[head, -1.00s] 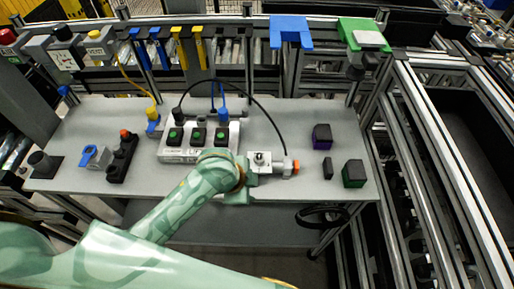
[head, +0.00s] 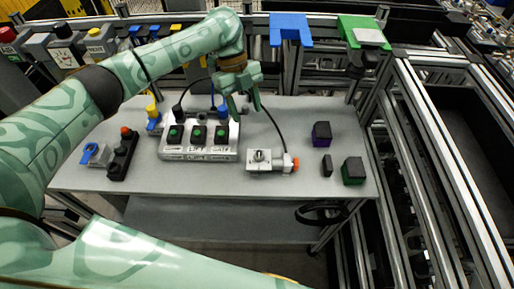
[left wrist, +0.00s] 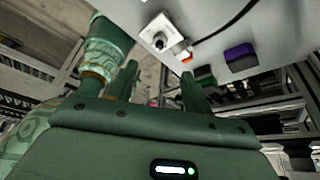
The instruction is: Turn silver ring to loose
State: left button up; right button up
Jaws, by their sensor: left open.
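The silver ring seems to be the small round metal part (head: 259,156) on top of a white block (head: 262,167) with an orange end (head: 295,164). The block lies on the grey table and a black cable runs to it. The ring also shows in the left wrist view (left wrist: 158,41), beyond my fingers. Its exact turn is too small to read. My left gripper (head: 243,104) is open and empty, raised above the table behind and left of the block, fingers pointing down. The left wrist view shows its two spread fingers (left wrist: 162,88) with nothing between. My right gripper is out of view.
A switch box (head: 200,153) with several green-black buttons stands left of the block. A purple-black block (head: 321,134) and a green-black block (head: 353,171) lie to the right. Blue (head: 291,30) and green (head: 362,32) brackets hang at the back. The table's front middle is clear.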

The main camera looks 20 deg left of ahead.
pick_arm(q)
jog(key=b+x, duration=0.1)
jog(key=x, duration=1.2)
jog(key=shift+s+f+b, duration=0.1)
jog(key=shift+f+b, duration=0.15)
jog(key=shift+b, duration=0.15)
jog(key=c, duration=1)
